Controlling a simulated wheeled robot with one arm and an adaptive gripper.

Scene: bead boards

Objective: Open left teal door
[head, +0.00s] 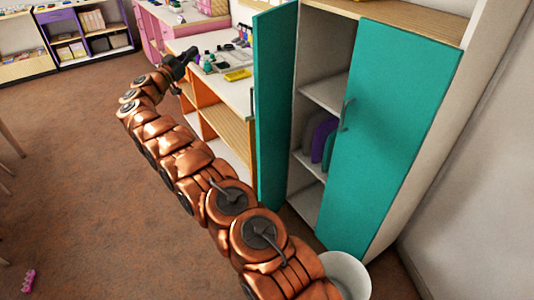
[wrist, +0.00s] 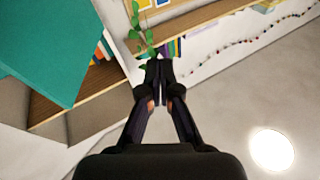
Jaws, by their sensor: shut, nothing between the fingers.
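The left teal door (head: 276,105) stands swung outward from the cabinet in the head view, showing shelves behind it. In the wrist view my gripper (wrist: 159,68) is shut and empty. A teal panel (wrist: 60,45) fills the upper left there; I cannot tell which door it is.
Cabinet shelves (head: 325,92) hold grey, purple and green items. A white desk (head: 240,98) with bottles and a yellow tray (head: 237,75) stands behind the left door. A white bin (head: 350,270) is at the cabinet's foot. Brown floor (head: 70,180) at left is mostly clear.

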